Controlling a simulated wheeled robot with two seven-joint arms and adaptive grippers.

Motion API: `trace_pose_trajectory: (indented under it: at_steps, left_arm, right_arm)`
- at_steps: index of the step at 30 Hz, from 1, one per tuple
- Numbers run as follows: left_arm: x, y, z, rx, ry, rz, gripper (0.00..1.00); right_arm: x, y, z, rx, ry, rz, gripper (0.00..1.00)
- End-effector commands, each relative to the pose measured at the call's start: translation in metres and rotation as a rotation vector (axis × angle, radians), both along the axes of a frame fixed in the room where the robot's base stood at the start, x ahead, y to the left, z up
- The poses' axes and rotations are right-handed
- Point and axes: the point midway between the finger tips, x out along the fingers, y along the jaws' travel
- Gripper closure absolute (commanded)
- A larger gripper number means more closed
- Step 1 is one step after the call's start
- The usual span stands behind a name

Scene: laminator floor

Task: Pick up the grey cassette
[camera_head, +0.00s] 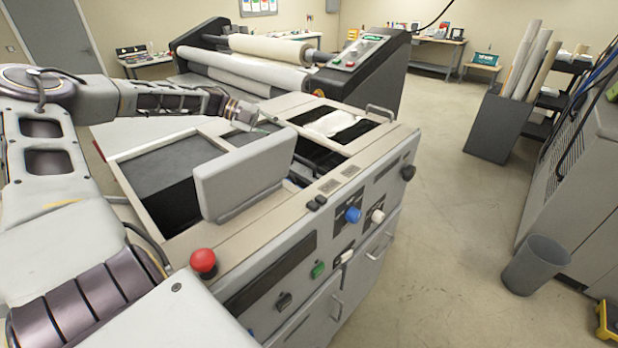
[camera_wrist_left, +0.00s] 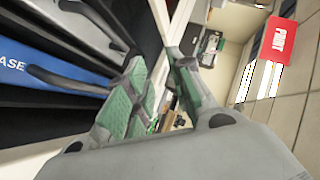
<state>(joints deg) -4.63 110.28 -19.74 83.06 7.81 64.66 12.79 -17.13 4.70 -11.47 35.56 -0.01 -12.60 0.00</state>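In the left wrist view, a grey block with a dark handle (camera_wrist_left: 78,28), which looks like the grey cassette, lies at the upper left, beside a blue block (camera_wrist_left: 25,68) lettered "ASE". My left gripper (camera_wrist_left: 157,62) has its green-padded fingers apart with nothing held between them. The grey block is to the left of the fingers, not between them. In the head view my left gripper (camera_head: 265,125) is over the machine, behind an upright grey panel (camera_head: 245,172) that partly hides the bay there. I cannot clearly pick out the cassette in the head view. My right gripper is out of view.
The machine (camera_head: 290,235) has open dark bays, a red knob (camera_head: 203,262) and front controls. A roll laminator (camera_head: 370,72) stands behind it. A bin of rolls (camera_head: 497,128) and a waste basket (camera_head: 537,264) stand right, with clear floor between.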

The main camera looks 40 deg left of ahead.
Motion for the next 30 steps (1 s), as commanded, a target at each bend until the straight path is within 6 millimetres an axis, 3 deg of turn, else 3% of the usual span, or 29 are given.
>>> trace_pose_trajectory:
  at_steps: [19, 30]
  left_arm:
    - [0.0, 0.0, -0.002, -0.001, 0.002, -0.002, 0.77]
    - [-0.001, -0.001, -0.03, -0.003, 0.003, -0.002, 0.77]
  right_arm:
    - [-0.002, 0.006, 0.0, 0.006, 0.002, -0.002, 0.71]
    - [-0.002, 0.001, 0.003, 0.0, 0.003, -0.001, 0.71]
